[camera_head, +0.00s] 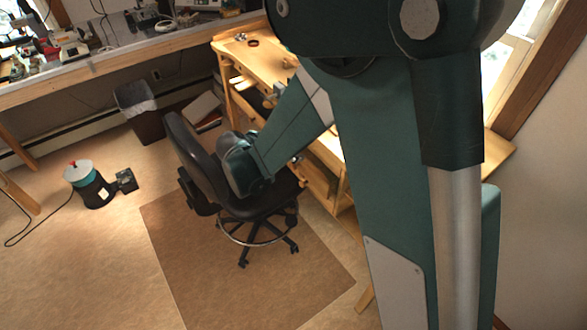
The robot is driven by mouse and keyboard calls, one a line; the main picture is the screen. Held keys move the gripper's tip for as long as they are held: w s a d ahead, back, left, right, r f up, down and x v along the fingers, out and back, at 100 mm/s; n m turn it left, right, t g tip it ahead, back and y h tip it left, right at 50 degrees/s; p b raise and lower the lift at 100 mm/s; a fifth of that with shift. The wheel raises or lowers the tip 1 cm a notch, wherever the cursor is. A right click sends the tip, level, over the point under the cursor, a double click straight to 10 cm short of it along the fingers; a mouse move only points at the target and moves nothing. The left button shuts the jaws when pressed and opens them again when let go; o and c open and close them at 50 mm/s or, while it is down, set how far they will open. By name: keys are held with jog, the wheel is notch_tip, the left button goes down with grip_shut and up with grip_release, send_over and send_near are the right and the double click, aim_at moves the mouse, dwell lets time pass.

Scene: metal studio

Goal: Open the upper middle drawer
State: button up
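No upper middle drawer can be made out clearly. A wooden workbench (262,62) with open shelves or drawers under its top stands at the upper centre. Part of its lower front (318,180) shows between my arm and the chair, and its drawer-like fronts are too small to tell whether they are open or shut. My large green arm covers much of the right half and hides part of this bench. A rounded arm joint shows in front of the chair back. My gripper is not visible.
A black swivel chair (205,165) stands on a brown floor mat (190,255) in front of the workbench. A black bin (138,108) is under the long bench (110,58) at left. A teal-topped device (85,180) with a cable sits on the floor. The lower-left floor is mostly clear.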

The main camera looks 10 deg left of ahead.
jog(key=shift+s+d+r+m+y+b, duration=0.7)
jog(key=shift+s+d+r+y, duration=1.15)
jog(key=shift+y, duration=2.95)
send_near(293, 167)
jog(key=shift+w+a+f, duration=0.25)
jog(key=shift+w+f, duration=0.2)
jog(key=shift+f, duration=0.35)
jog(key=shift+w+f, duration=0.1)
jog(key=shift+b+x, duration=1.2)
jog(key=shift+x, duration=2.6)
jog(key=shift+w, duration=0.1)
